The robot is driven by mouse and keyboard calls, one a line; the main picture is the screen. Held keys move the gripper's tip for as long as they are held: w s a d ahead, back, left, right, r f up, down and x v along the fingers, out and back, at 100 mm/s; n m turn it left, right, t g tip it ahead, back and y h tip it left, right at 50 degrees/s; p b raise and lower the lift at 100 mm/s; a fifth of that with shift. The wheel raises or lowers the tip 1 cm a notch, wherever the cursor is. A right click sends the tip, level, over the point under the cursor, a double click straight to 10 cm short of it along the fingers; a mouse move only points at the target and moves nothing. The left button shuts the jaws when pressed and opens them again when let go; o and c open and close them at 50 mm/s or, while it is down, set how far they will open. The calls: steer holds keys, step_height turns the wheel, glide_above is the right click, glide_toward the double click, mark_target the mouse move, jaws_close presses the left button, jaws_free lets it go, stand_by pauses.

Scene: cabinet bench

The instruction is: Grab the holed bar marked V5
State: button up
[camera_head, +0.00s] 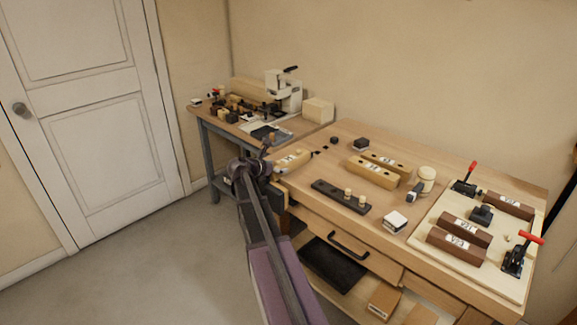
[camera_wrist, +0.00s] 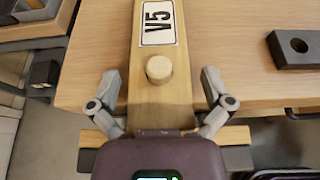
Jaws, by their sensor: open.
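The holed bar marked V5 (camera_wrist: 160,97) is pale wood and lies lengthwise up the middle of the wrist view. Its white V5 label is toward the far end, and a round wooden peg stands in it nearer me. In the head view the bar (camera_head: 294,159) lies at the bench's left edge, partly hidden by my gripper (camera_head: 265,156). My gripper is open; in the wrist view its fingers (camera_wrist: 160,88) are spread on either side of the bar, with visible gaps. The bar's near end is hidden by my gripper body.
A board with brown blocks and red-handled clamps (camera_head: 480,243) covers the right side. An open drawer or shelf area (camera_head: 335,268) is below the bench front.

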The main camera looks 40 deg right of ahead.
steer(key=c, duration=1.3)
steer(key=shift+o, duration=0.2)
steer(key=shift+r, duration=0.2)
step_height(320, 180, up, 10)
steer(key=p, duration=1)
steer(key=shift+f, duration=0.2)
